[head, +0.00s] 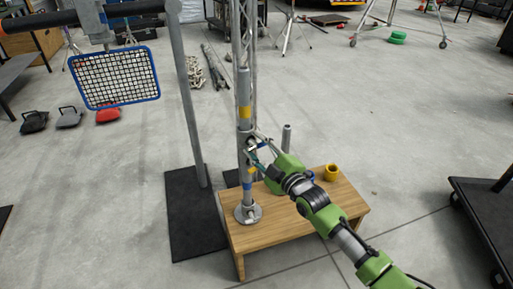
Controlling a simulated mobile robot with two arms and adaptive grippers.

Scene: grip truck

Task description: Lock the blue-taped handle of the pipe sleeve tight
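A grey pipe (244,95) with a sleeve stands upright on a round base plate (248,214) on a low wooden table. It carries yellow tape (245,112) higher up and blue tape (247,185) low down. The blue-taped handle is too small for me to make out its position. My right gripper (256,150), on the green arm from the lower right, is at the pipe's right side, above the blue tape. Its fingers overlap small metal parts there, so contact and opening are unclear. My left gripper is not in view.
The wooden table (280,232) also bears a yellow ring (331,172) and a short grey tube (286,138). A metal post on a black base plate (190,225) stands left of it. A blue-framed grid panel (115,77) hangs upper left. A black cart (485,210) stands right.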

